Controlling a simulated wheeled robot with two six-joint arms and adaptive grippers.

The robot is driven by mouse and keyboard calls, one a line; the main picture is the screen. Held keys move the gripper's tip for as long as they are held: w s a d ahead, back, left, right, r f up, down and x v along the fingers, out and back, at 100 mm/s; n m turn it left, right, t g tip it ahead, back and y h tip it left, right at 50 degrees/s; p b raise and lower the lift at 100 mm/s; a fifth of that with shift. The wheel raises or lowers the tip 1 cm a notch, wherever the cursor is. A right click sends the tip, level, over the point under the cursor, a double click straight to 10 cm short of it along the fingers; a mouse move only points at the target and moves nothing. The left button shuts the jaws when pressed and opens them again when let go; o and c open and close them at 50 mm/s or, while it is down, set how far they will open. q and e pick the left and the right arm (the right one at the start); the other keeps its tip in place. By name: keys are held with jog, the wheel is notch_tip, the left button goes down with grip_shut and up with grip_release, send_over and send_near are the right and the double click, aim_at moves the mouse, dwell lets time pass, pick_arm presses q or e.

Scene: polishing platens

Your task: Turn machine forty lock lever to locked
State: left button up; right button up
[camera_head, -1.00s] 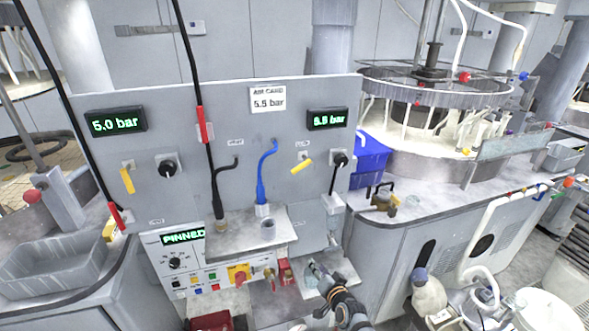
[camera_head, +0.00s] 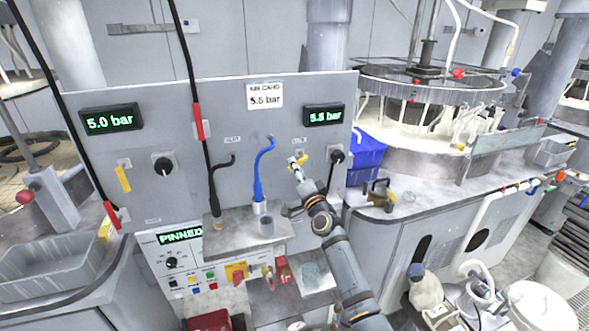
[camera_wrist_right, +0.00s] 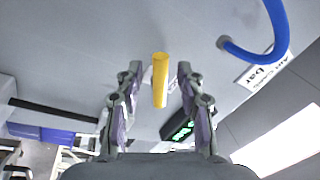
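A yellow lever (camera_head: 302,158) is on the right half of the grey panel, below the 5.5 bar display, partly hidden by my right gripper (camera_head: 297,170). In the right wrist view, the yellow lever (camera_wrist_right: 160,80) stands between the two fingers of my right gripper (camera_wrist_right: 159,78), with a gap on each side. The fingers are open around it and do not visibly touch it. A second yellow lever (camera_head: 123,179) hangs near-upright at the panel's left. I cannot read which lever belongs to machine forty. My left gripper is not in view.
A blue hose (camera_head: 258,178) and a black hose (camera_head: 212,180) run down the panel left of my right gripper. A black knob (camera_head: 337,157) sits close to its right. A grey shelf (camera_head: 232,236) juts out below. A blue bin (camera_head: 368,150) stands to the right.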

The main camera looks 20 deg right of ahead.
jog(key=shift+x, duration=1.05)
grip_shut()
